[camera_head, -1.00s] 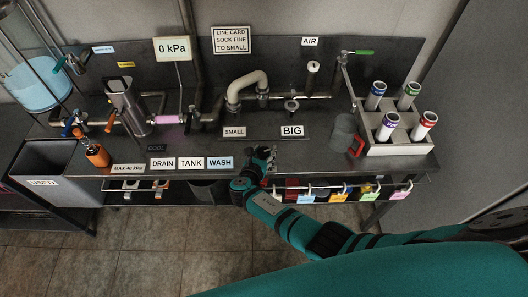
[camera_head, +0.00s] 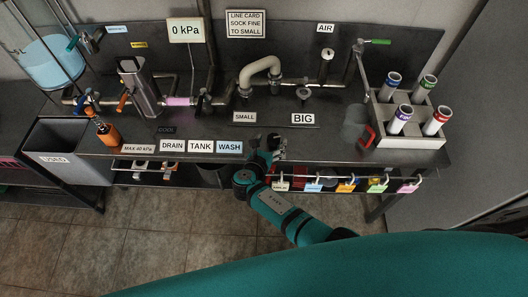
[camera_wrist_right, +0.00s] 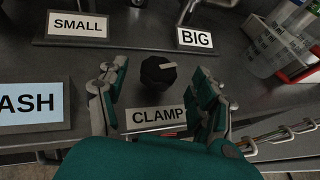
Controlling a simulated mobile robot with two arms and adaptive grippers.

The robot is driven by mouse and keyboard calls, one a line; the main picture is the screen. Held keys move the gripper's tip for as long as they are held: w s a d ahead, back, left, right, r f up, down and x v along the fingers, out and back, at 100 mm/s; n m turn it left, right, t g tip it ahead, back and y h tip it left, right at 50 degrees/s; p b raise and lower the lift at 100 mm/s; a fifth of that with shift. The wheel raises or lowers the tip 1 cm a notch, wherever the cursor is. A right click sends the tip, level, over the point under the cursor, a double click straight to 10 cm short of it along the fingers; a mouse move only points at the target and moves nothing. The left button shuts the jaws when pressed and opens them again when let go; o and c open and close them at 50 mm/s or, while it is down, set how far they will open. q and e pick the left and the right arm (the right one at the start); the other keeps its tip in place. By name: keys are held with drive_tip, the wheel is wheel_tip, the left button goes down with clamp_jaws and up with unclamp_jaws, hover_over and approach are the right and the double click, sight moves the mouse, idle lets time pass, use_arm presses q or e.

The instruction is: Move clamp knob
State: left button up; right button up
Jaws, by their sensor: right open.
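The clamp knob (camera_wrist_right: 158,72) is a black round knob with a pale pointer bar, standing behind the CLAMP label (camera_wrist_right: 155,116) in the right wrist view. The pointer is directed to the right. My right gripper (camera_wrist_right: 160,88) is open, with one finger on each side of the knob and a gap visible on both sides. In the head view my right gripper (camera_head: 272,146) is over the front edge of the bench and hides the knob. My left gripper does not show.
SMALL (camera_head: 244,117) and BIG (camera_head: 303,119) labels lie behind the gripper. The WASH label (camera_head: 229,146) is to its left. A jug with a red handle (camera_head: 353,126) and a rack of tubes (camera_head: 408,129) stand to the right. Coloured tags (camera_head: 345,186) hang along the front rail.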

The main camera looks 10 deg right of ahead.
drive_tip(key=v, duration=0.8)
drive_tip(key=shift+r, duration=0.15)
